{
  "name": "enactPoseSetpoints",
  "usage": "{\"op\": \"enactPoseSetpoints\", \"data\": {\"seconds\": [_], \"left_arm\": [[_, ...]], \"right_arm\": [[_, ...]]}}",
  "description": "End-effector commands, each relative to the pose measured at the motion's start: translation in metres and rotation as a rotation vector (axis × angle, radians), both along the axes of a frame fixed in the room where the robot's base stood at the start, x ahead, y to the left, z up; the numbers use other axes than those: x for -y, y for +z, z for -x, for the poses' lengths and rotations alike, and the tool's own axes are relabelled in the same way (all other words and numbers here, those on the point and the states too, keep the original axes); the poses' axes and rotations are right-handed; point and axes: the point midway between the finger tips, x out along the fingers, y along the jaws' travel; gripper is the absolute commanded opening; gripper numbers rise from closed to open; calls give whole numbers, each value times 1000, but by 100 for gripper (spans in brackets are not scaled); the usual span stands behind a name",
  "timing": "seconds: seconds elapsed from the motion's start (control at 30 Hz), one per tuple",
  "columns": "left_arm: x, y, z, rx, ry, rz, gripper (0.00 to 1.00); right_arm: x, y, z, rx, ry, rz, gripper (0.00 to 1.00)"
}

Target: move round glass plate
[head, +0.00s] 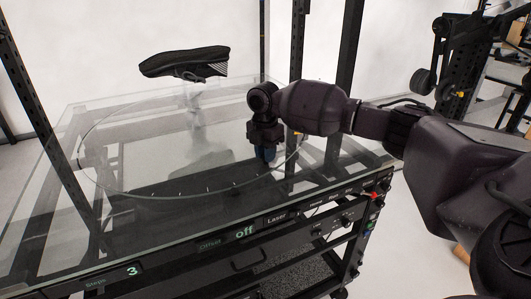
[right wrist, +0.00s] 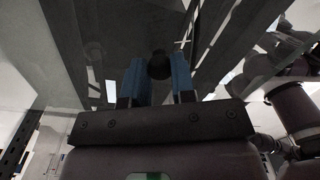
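The round glass plate (head: 125,160) lies flat on the turntable, clear, with a dark rim line and small marks along its near edge. My right gripper (head: 267,155) points down at the plate's right front edge in the head view; whether it touches the glass cannot be told. In the right wrist view its two blue fingers (right wrist: 158,80) stand apart, so it is open. A dark round shape (right wrist: 160,65) shows between the fingertips; I cannot tell whether it is a knob or a reflection. My left gripper is not in view.
A black shoe (head: 187,62) sits above the plate on a clear stand (head: 196,98). Black uprights (head: 299,60) rise around the turntable.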

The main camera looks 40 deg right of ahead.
Motion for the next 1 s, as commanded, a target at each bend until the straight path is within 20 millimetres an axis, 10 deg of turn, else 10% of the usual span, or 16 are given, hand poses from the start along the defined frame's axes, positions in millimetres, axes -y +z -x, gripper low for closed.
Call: {"op": "enactPoseSetpoints", "data": {"seconds": [0.57,1.0], "left_arm": [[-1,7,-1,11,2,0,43],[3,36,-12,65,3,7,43]], "right_arm": [[-13,3,1,2,-29,-1,0],[-83,6,0,4,-209,-5,0]]}}
